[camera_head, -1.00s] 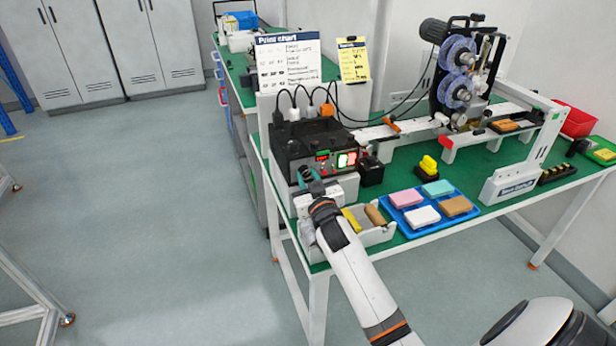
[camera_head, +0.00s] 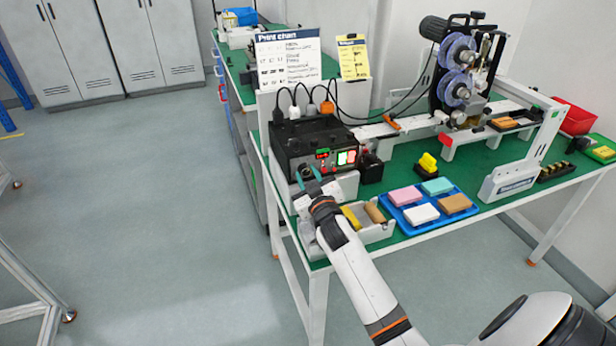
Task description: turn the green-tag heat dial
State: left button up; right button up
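The black control box (camera_head: 308,140) stands on the left part of the green-topped bench, with a small red display and a brighter green-and-red display on its front. The heat dial and its green tag cannot be made out; my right gripper covers the lower left of the box's front. My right gripper (camera_head: 309,175), with teal fingers, is at that lower left corner, close against the panel. Its fingers look a little apart, but whether they touch or hold a dial is too small to tell. My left gripper is not in view.
A white bin (camera_head: 378,233) with yellow and brown blocks lies just right of my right wrist. A blue tray (camera_head: 409,229) holds coloured pads. A small black unit (camera_head: 371,170) stands right of the box. A printing machine (camera_head: 458,85) with reels stands behind; cables run above the box.

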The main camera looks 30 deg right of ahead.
jog(key=shift+s, duration=0.1)
jog(key=b+v, duration=0.1)
jog(key=v, duration=1.1)
jog(key=shift+f, duration=0.15)
dwell(0.3)
